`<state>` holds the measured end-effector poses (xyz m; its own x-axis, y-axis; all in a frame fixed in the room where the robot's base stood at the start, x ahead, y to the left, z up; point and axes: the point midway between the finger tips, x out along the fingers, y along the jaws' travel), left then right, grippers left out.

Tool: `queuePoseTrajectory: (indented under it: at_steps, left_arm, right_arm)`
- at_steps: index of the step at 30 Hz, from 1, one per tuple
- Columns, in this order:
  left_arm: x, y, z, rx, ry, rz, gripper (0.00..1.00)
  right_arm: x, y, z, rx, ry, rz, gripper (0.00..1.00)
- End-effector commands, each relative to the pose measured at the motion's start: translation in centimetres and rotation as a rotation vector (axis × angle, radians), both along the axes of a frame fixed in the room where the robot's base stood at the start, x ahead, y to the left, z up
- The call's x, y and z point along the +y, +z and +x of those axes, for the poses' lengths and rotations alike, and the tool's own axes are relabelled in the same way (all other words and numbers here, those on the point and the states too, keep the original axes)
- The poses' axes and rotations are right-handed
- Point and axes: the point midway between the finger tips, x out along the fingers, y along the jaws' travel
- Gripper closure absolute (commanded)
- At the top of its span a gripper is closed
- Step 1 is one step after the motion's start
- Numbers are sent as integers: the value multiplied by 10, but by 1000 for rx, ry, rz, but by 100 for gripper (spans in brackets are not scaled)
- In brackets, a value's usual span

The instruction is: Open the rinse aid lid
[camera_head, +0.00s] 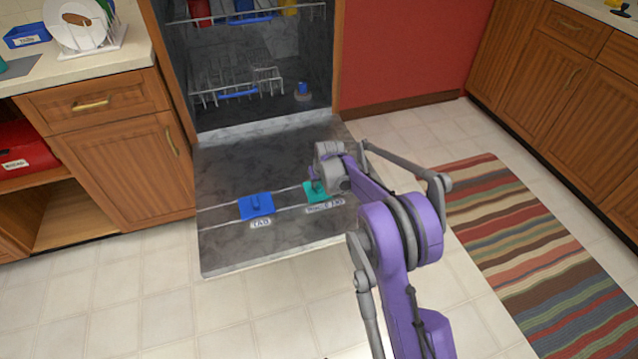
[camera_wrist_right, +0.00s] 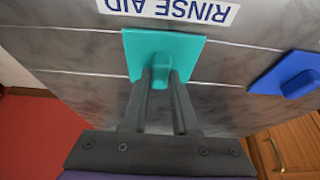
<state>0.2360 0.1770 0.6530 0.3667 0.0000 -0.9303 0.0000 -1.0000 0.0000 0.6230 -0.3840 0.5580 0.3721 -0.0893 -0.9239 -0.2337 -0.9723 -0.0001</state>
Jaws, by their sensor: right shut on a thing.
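The rinse aid lid (camera_head: 309,194) is a teal square on the inner face of the lowered dishwasher door (camera_head: 225,235). It looks flat against the door. In the right wrist view the lid (camera_wrist_right: 138,48) has a raised teal handle between the fingers. My right gripper (camera_wrist_right: 162,82) is shut on that handle; its fingers hide part of it. In the head view the right gripper (camera_head: 317,186) reaches down to the lid from the right. A white RINSE AID label (camera_wrist_right: 170,9) lies beside the lid. My left gripper is not in view.
A blue lid (camera_head: 256,206) with a TAB label sits left of the teal one on the door. Dish racks (camera_head: 235,88) stand inside the open dishwasher. Wooden cabinets (camera_head: 120,150) flank it on the left. A striped rug (camera_head: 540,240) lies on the right; the tiled floor in front is clear.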

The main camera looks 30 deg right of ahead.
Motion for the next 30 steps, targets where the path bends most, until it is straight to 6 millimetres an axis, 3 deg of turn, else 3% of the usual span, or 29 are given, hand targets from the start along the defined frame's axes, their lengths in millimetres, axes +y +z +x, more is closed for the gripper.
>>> queuePoseTrajectory:
  at_steps: [24,30]
  left_arm:
    - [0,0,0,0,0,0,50]
    - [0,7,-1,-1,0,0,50]
  right_arm:
    - [-1,0,0,0,0,0,100]
    - [-35,1,-8,0,-5,-1,100]
